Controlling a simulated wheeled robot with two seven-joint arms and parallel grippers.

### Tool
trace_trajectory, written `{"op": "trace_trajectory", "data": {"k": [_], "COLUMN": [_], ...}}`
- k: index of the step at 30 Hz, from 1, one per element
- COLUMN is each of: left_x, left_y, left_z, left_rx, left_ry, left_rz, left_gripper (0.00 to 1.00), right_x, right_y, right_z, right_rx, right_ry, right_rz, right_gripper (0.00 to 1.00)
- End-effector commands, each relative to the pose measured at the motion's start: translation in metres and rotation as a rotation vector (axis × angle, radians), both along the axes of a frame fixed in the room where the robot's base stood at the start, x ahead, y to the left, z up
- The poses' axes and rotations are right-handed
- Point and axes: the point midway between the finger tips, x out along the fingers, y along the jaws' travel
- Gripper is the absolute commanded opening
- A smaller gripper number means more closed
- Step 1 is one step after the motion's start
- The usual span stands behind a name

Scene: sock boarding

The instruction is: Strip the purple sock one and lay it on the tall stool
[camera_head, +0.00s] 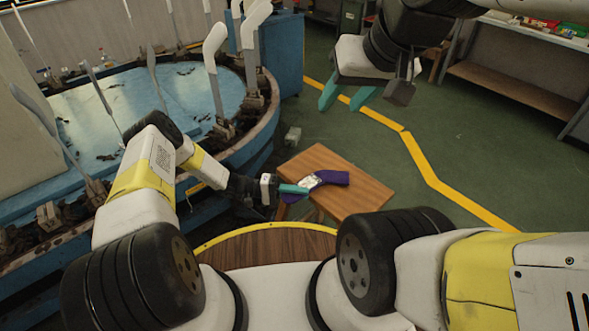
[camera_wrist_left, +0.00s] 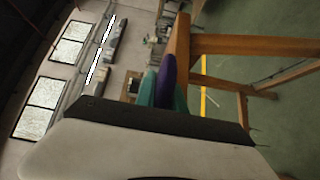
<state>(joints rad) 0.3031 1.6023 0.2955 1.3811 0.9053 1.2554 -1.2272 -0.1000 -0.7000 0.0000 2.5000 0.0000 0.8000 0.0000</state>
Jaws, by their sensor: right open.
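The purple sock (camera_head: 334,178) lies across the wooden stool top (camera_head: 365,196), with a pale patterned patch along it. My left gripper (camera_head: 293,191) reaches in at the stool's left edge, at the left end of the sock. In the left wrist view, purple fabric (camera_wrist_left: 165,78) sits between the teal fingers of my left gripper (camera_wrist_left: 163,92), which is shut on it. The stool's edge (camera_wrist_left: 182,45) is close by there. My right gripper (camera_head: 346,97) is open and empty, high above the floor at the upper right, well apart from the sock.
A round blue machine (camera_head: 140,110) with several upright sock boards, some pale-covered, stands at the left. A blue cabinet (camera_head: 275,50) is behind it. A shelf bench (camera_head: 515,80) stands at the back right. Green floor right of the stool is clear, with a yellow line (camera_head: 430,175).

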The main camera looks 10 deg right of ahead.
Motion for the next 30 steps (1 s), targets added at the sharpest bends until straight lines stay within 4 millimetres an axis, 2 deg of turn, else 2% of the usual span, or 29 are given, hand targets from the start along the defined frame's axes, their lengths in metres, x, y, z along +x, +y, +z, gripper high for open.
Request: {"op": "trace_trajectory", "data": {"k": [1, 8, 16, 18, 30], "left_x": [-0.003, -0.003, 0.006, 0.007, 0.015], "left_y": [0.002, 0.005, 0.027, 0.033, 0.061], "left_z": [-0.009, -0.009, -0.009, -0.008, -0.004], "left_rx": [0.021, 0.021, 0.023, 0.021, 0.012], "left_ry": [0.003, 0.003, -0.001, -0.001, -0.002], "left_rz": [-0.001, -0.001, 0.005, 0.006, 0.003], "left_gripper": [0.38, 0.38, 0.38, 0.55, 0.55], "right_x": [0.0, 0.0, 0.0, 0.0, 0.0], "right_y": [0.0, 0.0, 0.0, 0.0, 0.0], "right_z": [0.0, 0.0, 0.0, 0.0, 0.0], "right_rx": [0.0, 0.0, 0.0, 0.0, 0.0], "right_ry": [0.0, 0.0, 0.0, 0.0, 0.0], "right_rz": [0.0, 0.0, 0.0, 0.0, 0.0], "right_gripper": [0.43, 0.43, 0.43, 0.43, 0.43]}}
